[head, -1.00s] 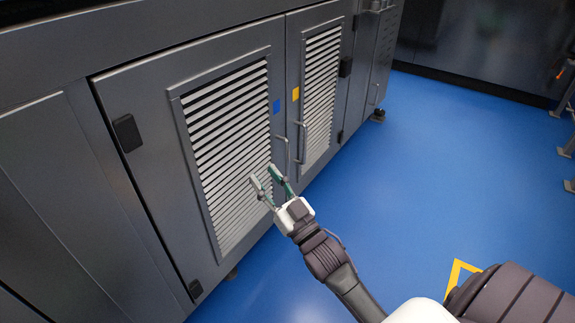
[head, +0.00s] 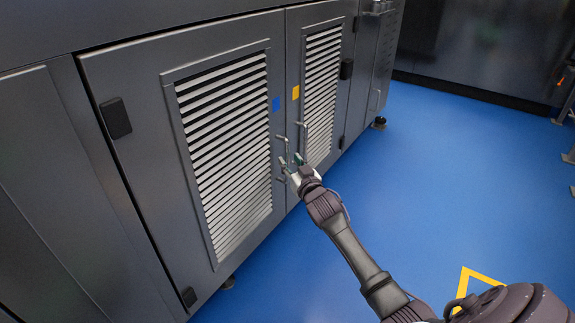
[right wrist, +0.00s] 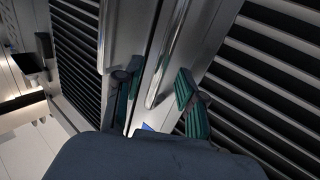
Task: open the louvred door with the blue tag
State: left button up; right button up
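The louvred door with the blue tag (head: 174,78) is the left one of a grey pair and looks closed. Its blue tag (head: 276,104) sits near its upper right edge; some blue also shows in the right wrist view (right wrist: 147,127). Its upright bar handle (head: 281,140) is on its right edge. My right gripper (head: 291,160) is at this handle, partly covering it. In the right wrist view its fingers (right wrist: 158,95) are apart, with the handle bar (right wrist: 168,55) between them; I see no clear contact. My left gripper is out of view.
The blue floor (head: 440,190) to the right is open. Metal stands (head: 568,130) are at the far right edge.

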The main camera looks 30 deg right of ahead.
jog(key=shift+w+d+b, duration=0.15)
jog(key=shift+w+b, duration=0.1)
jog(key=shift+w, duration=0.45)
jog(key=shift+w+d+b, duration=0.15)
jog(key=shift+w+b, duration=0.05)
jog(key=shift+w, duration=0.5)
jog(key=shift+c, duration=0.2)
grip_shut()
